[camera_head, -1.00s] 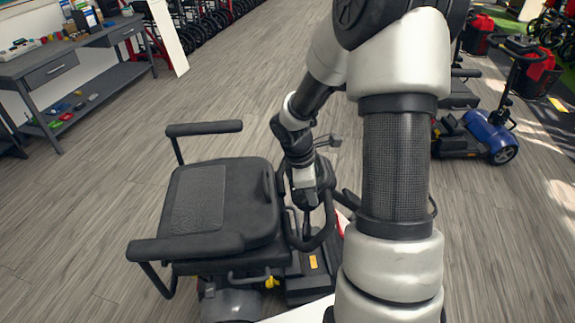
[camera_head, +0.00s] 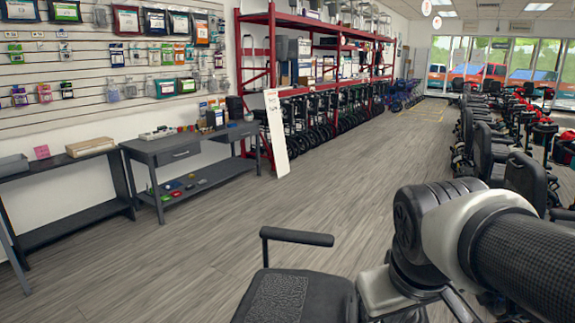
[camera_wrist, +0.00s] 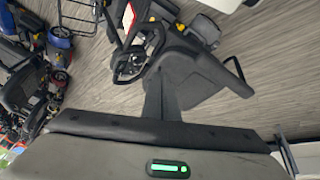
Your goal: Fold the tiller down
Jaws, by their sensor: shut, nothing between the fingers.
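The scooter's black seat (camera_head: 290,297) shows at the bottom of the head view, with one armrest (camera_head: 296,236) raised beside it. In the wrist view the seat (camera_wrist: 200,72) is near the middle. The tiller, with its dark looped handlebar (camera_wrist: 122,76), shows left of the seat; how far it is folded I cannot tell. My gripper (camera_wrist: 161,80) shows in the wrist view as a dark narrow finger shape, shut and empty. It overlaps the seat in the picture, and I see no clear contact. My gripper is outside the head view, where my arm fills the lower right.
A grey workbench (camera_head: 190,150) and a lower black table (camera_head: 65,193) stand at the left wall. A red rack (camera_head: 318,55) stands at the back, with a white panel (camera_head: 277,135) leaning before it. Parked scooters (camera_head: 490,150) line the right. The middle floor is open.

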